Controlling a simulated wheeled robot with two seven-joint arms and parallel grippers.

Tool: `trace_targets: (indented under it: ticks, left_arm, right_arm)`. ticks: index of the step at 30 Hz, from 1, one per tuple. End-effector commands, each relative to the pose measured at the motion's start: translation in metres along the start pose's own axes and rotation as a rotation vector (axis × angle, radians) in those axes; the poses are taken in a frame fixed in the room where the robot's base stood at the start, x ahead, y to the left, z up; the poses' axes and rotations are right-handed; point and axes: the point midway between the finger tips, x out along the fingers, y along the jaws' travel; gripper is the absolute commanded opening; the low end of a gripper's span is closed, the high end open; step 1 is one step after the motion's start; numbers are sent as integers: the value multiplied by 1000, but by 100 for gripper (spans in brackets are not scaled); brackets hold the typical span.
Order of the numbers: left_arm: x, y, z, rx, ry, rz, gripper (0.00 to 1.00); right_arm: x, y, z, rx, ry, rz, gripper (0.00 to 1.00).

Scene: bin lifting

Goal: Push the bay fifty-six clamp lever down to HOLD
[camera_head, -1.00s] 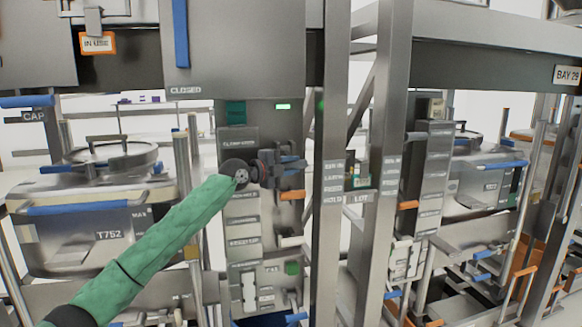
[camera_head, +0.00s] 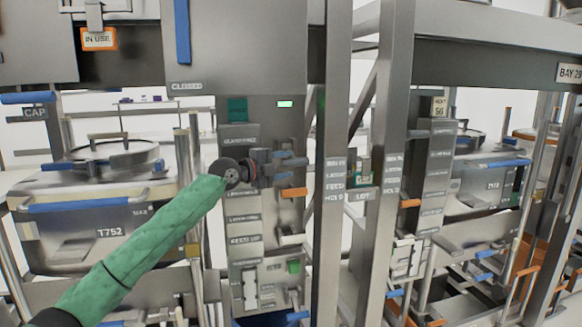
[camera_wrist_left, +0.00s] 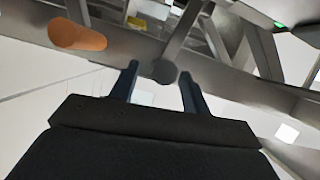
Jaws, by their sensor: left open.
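A tall grey panel (camera_head: 241,222) with several labels stands in front of me in the head view; a top label seems to read CLAMP FREE. My left gripper (camera_head: 297,162) is at the panel's upper right side, open, above an orange lever (camera_head: 293,192). In the left wrist view, the round grey end of a bar or lever (camera_wrist_left: 164,72) lies between the tips of my left gripper (camera_wrist_left: 159,78), with gaps at both sides. I cannot tell whether it is the clamp lever. An orange cylinder (camera_wrist_left: 77,35) is at upper left there. My right gripper is not in view.
Upright steel posts (camera_head: 331,225) stand right of the panel. A pale lever (camera_head: 292,238) sticks out lower down. A steel vessel marked T752 (camera_head: 110,232) is at left. A small plate reading 56 (camera_head: 439,106) tops another panel at right.

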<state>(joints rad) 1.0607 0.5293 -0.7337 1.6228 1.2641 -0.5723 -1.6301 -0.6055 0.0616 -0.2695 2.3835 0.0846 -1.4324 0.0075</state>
Motion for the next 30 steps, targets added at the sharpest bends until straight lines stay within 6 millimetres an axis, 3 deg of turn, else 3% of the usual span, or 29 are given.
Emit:
trace_targets:
  ticks: [9, 20, 27, 30]
  left_arm:
    - [-40, 1, 0, 1, 0, 0, 47]
    - [-46, 0, 0, 0, 0, 0, 47]
    - [-46, -4, 1, -11, -1, 9, 4]
    - [-48, -6, 4, -22, -6, 21, 0]
  right_arm:
    - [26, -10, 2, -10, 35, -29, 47]
    - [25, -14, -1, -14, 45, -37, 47]
    - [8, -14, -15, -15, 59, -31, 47]
    - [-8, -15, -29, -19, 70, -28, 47]
